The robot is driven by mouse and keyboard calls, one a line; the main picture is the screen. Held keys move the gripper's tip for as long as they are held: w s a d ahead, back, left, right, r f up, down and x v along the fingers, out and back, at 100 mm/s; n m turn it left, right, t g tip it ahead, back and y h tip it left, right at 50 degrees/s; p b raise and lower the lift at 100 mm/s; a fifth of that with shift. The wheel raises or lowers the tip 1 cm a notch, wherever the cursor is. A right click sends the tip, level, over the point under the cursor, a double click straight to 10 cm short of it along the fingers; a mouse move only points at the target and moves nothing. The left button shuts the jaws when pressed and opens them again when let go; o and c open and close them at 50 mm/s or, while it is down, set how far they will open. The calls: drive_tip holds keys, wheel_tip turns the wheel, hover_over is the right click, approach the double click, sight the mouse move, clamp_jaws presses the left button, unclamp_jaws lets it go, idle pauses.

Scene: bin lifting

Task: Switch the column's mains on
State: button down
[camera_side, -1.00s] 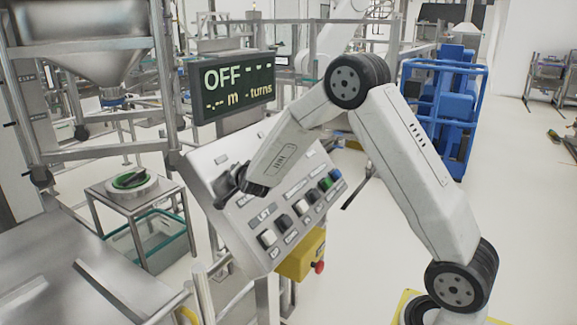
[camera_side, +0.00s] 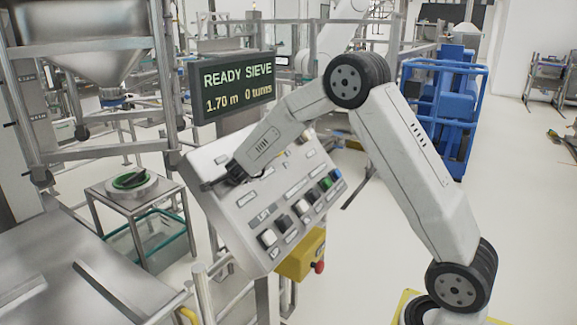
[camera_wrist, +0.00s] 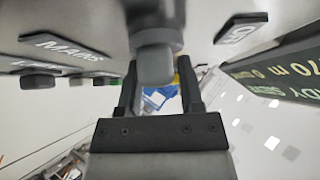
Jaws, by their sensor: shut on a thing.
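The grey control panel (camera_side: 248,238) stands tilted in front of my arm. My gripper (camera_side: 236,173) is at its upper left part, where the mains switch is hidden in the side view. In the wrist view the grey mains switch knob (camera_wrist: 154,62) sits between the two dark fingers of my gripper (camera_wrist: 158,92), which is shut on it. A "MAINS" label (camera_wrist: 67,47) is left of the knob, and a short label (camera_wrist: 241,26) is to its right. The display (camera_side: 235,86) reads "READY SIEVE", "1.70 m" and "0 turns".
Several push buttons (camera_side: 302,207), one green and one blue, line the panel's lower edge. A yellow box (camera_side: 297,262) with a red button hangs below. A small metal table (camera_side: 137,199) stands left, a steel hopper (camera_side: 84,50) upper left, and a blue machine (camera_side: 443,105) behind my arm.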

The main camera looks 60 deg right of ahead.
drive_tip(key=shift+a+f, duration=0.15)
drive_tip(key=shift+c, duration=2)
unclamp_jaws()
drive_tip(key=v, duration=0.7)
drive_tip(key=shift+s+a+r, duration=0.2)
drive_tip(key=shift+s+r, duration=0.05)
drive_tip(key=shift+r, duration=0.05)
drive_tip(key=shift+a, duration=0.1)
